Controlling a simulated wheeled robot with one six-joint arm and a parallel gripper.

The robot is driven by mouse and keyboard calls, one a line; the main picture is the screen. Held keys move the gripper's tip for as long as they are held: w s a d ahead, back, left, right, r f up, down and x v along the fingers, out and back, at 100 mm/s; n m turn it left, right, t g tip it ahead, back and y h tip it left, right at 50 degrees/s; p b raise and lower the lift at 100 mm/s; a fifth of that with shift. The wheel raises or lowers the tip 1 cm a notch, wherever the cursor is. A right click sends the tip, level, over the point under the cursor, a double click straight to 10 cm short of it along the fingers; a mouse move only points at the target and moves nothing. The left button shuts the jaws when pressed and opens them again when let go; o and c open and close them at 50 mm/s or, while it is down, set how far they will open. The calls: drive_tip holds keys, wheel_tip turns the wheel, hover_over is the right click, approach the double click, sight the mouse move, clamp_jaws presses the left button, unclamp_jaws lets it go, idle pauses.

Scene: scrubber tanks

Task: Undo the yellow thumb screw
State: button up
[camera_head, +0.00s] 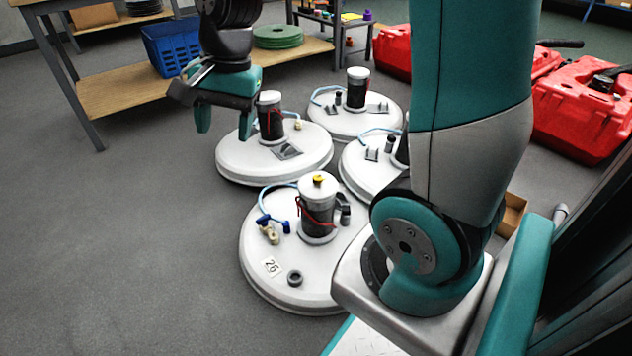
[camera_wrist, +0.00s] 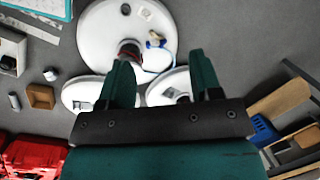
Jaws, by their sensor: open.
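The yellow thumb screw (camera_head: 318,179) sits on the white cap of a black cylindrical motor (camera_head: 316,206). That motor stands on the nearest white round tank lid (camera_head: 280,281), marked 26. In the wrist view, my two teal fingers (camera_wrist: 162,72) are spread. A white lid (camera_wrist: 100,35) with a dark motor (camera_wrist: 130,48) shows beyond them; I cannot make out the thumb screw there.
Other white tank lids with motors stand behind, including one at back left (camera_head: 238,163) and one at the back (camera_head: 375,119). Red cases (camera_head: 585,115) lie at right. A wooden shelf with a blue basket (camera_head: 170,45) is at upper left. The left floor is clear.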

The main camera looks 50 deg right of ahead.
drive_tip(key=w+d+f+m+h+b, duration=0.1)
drive_tip(key=w+d+f+m, duration=0.2)
drive_tip(key=d+f+m, duration=0.35)
drive_tip(key=w+d+f+m+b, duration=0.2)
drive_tip(key=d+f+m, duration=0.1)
drive_tip(key=d+m, duration=0.55)
drive_tip(key=m+g+h+b, duration=0.1)
drive_tip(key=m+b, duration=0.1)
drive_tip(key=m, duration=0.7)
approach(317, 177)
wheel_tip(317, 177, down, 9)
drive_tip(key=b, duration=0.9)
drive_tip(key=shift+f, duration=0.1)
drive_tip(key=shift+c, duration=0.4)
drive_tip(key=c, duration=0.9)
drive_tip(key=shift+o, duration=0.2)
